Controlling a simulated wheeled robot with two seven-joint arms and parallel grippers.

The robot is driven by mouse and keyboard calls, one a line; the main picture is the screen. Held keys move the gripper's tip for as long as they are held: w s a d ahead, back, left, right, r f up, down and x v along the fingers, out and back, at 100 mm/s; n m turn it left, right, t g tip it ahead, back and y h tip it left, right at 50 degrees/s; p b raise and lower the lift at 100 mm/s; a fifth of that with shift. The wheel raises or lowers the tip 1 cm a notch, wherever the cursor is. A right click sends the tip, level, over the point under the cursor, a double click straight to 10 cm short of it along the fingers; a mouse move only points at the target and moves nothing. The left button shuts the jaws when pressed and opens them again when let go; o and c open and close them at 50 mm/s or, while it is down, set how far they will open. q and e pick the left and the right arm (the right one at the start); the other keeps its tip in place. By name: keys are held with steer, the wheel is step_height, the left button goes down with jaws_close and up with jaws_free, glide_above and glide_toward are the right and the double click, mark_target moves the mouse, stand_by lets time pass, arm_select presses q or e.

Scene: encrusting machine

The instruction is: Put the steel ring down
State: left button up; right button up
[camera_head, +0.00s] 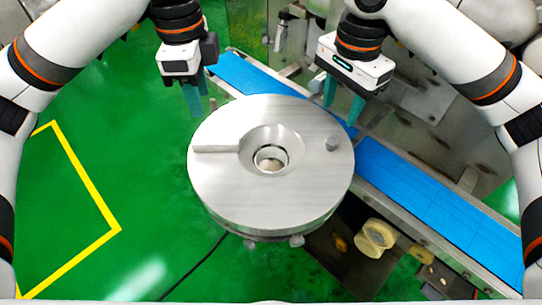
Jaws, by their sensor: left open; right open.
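The steel ring (228,187) is a wide, round, shiny disc with a funnel-like central hole. It sits level in the middle of the view, on a round base that it mostly hides. A flat bar lies on its left part and a small knob stands on its right part. My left gripper (203,106) is open and empty, with teal fingers just beyond the ring's far left edge. My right gripper (341,112) is open and empty above or beside the ring's far right edge. I cannot tell whether either gripper touches the ring.
A blue conveyor belt (427,193) runs diagonally behind the ring, from upper left to lower right. Steel machine panels (420,100) stand behind it. Pale rollers (375,238) sit at the lower right. The green floor (150,190) at left is clear, with a yellow line (88,182).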

step_height(320, 180, up, 2)
steer(key=shift+r, duration=0.25)
steer(key=shift+f, duration=0.1)
stand_by(0.4)
